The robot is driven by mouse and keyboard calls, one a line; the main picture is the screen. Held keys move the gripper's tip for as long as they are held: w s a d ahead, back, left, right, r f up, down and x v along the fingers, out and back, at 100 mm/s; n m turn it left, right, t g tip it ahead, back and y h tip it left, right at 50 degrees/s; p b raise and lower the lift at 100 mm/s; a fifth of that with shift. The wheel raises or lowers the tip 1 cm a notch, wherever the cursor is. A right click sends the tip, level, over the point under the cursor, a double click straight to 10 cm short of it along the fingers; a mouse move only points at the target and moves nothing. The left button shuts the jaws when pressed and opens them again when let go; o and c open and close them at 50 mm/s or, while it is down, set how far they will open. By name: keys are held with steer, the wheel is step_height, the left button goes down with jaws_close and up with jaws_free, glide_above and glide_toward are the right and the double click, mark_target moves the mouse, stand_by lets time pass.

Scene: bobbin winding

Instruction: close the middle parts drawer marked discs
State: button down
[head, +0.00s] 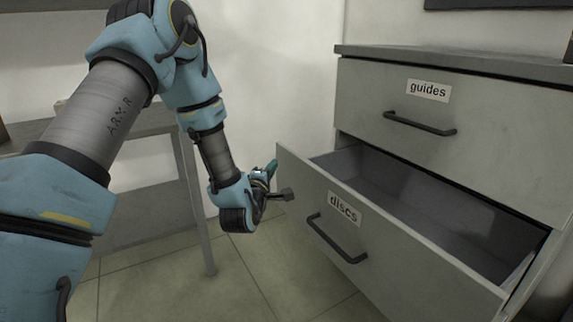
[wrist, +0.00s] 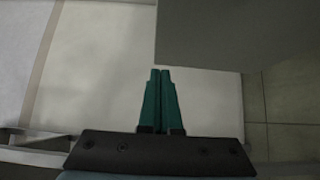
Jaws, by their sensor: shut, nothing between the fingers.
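The discs drawer (head: 400,245) is pulled well out of the grey cabinet, and its inside looks empty where I can see it. Its dark bar handle (head: 336,240) sits on the front, below the "discs" label (head: 344,208). My gripper (head: 272,167) is at the left end of the drawer front, near its top corner. In the wrist view its green fingers (wrist: 160,90) are together with nothing between them. A grey panel (wrist: 240,35), which looks like part of the drawer, lies just beyond the fingertips. I cannot tell whether they touch.
The guides drawer (head: 450,120) above is shut, with its own dark handle (head: 419,123). A grey table (head: 140,125) stands at the left behind my arm. Tiled floor (head: 225,275) is clear in front of the drawer.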

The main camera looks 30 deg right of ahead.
mark_target(290, 156)
steer(key=shift+w+d+b, duration=0.2)
steer(key=shift+w+d, duration=0.05)
steer(key=shift+d, duration=1.1)
steer(key=shift+w+d+b, duration=0.2)
steer(key=shift+w+d, duration=0.05)
steer(key=shift+d, duration=1.05)
steer(key=shift+d, duration=0.15)
